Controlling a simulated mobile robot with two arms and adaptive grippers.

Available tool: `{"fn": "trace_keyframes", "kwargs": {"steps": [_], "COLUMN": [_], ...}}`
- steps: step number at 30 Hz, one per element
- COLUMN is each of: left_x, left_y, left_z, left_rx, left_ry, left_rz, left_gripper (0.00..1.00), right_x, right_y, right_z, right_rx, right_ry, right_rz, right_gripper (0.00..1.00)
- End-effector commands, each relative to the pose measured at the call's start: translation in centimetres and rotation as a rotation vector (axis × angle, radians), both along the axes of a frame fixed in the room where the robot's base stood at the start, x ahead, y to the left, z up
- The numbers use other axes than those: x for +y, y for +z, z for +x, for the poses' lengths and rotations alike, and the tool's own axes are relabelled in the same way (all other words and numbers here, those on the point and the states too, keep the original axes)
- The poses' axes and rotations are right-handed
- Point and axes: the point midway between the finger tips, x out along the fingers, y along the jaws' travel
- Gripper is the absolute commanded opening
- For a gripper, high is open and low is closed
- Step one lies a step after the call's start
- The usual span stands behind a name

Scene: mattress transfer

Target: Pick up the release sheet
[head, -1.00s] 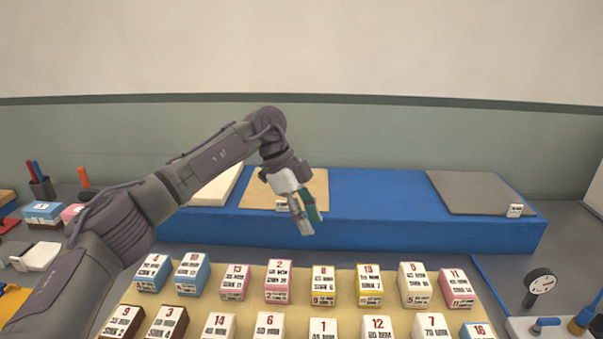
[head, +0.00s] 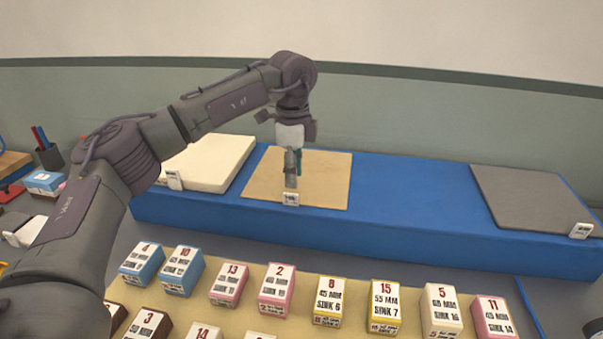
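A thin tan sheet (head: 325,180), which appears to be the release sheet, lies flat on the blue bench (head: 410,205). A small white tag (head: 290,199) stands at its front edge; its print is too small to read. My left gripper (head: 292,182) points down over the sheet, just behind the tag. Its grey and teal fingers overlap from this side, so its opening and any contact with the sheet cannot be made out. My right gripper is not in view.
A thick cream slab (head: 210,163) lies left of the sheet and a grey sheet (head: 530,195) lies far right, with bare blue bench between. Several numbered blocks, such as a pink one (head: 277,290), stand in rows on a tan board in front.

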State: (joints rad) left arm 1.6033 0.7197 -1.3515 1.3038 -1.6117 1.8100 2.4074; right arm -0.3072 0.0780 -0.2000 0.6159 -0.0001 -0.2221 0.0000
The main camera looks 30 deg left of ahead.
Motion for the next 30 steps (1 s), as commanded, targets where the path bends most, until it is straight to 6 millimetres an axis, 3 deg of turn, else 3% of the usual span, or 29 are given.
{"fn": "trace_keyframes", "kwargs": {"steps": [5, 15, 23, 30], "left_x": [0.1, 0.5, 0.4, 0.4], "left_y": [-1.1, -5.5, -6.0, -6.0], "left_z": [-0.1, -0.9, -0.9, -0.8], "left_rx": [0.001, 0.001, 0.0, 0.0], "left_ry": [0.0, 0.0, -0.001, -0.001], "left_rz": [0.0, 0.0, -0.001, -0.001], "left_gripper": [0.38, 0.38, 0.38, 0.01], "right_x": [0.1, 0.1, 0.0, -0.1], "right_y": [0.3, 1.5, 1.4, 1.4], "right_z": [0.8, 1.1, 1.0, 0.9], "right_rx": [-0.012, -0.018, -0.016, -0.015], "right_ry": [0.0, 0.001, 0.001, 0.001], "right_rz": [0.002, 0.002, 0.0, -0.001], "right_gripper": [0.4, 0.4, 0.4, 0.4]}}
